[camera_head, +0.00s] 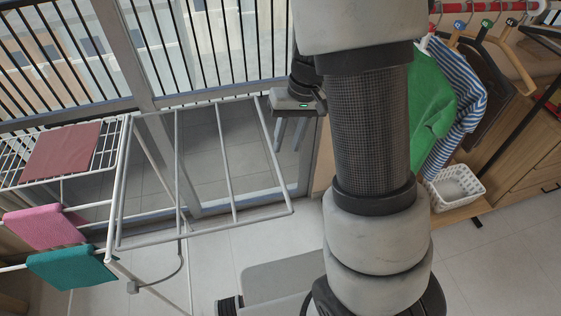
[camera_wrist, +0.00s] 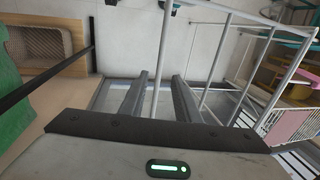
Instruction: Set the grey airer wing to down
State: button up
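The grey airer wing (camera_head: 231,167) is an open frame of pale bars on the right side of the airer (camera_head: 123,180). It stands out to the right, roughly level or slightly tilted; its exact angle is hard to tell. My gripper (camera_head: 289,135) is just right of the wing's far right corner, fingers pointing down and apart. In the wrist view my gripper (camera_wrist: 159,88) is open, and a pale bar (camera_wrist: 164,45) runs between the fingers in the picture. I cannot tell whether they touch it. Other airer bars (camera_wrist: 194,40) lie to the right.
A red cloth (camera_head: 62,152), a pink cloth (camera_head: 45,227) and a teal cloth (camera_head: 72,267) lie on the airer's left side. Windows with railings stand behind. Hanging clothes (camera_head: 432,108) and a white basket (camera_head: 455,187) are at the right. Tiled floor (camera_head: 240,255) shows below the wing.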

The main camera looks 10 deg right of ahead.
aim_at(279, 169)
jog(key=f, duration=0.2)
jog(key=a+f, duration=0.1)
jog(key=f, duration=0.5)
jog(key=shift+a+f, duration=0.2)
jog(key=shift+a, duration=0.15)
grip_shut()
